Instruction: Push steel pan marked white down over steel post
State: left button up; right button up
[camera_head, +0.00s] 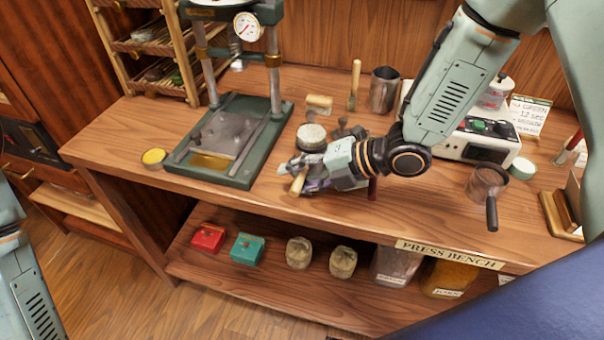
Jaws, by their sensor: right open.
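My right gripper (300,178) is low over the front middle of the bench, its arm coming from the upper right. It is open, and its fingers point left. A tan wooden piece (298,183) shows at its fingers; I cannot tell whether they touch it. A round, pale-topped piece (311,135) with a darker metal side stands just behind the gripper. Small grey metal parts (343,123) stand to its right, partly hidden by my wrist. No white mark is readable, and I cannot tell which part is the steel pan or the steel post. My left gripper is out of view.
A green press (240,180) with a gauge stands at left, beside a yellow tin (154,156). A steel cup (384,92) and a white device (465,150) stand behind my wrist. A dark-handled pot (487,183) is at right. Bench front, left of centre, is clear.

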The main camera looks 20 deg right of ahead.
jog(key=shift+s+d+r, duration=0.15)
jog(key=shift+d+r, duration=0.2)
jog(key=shift+v, duration=3.3)
jog(key=shift+s+f, duration=0.15)
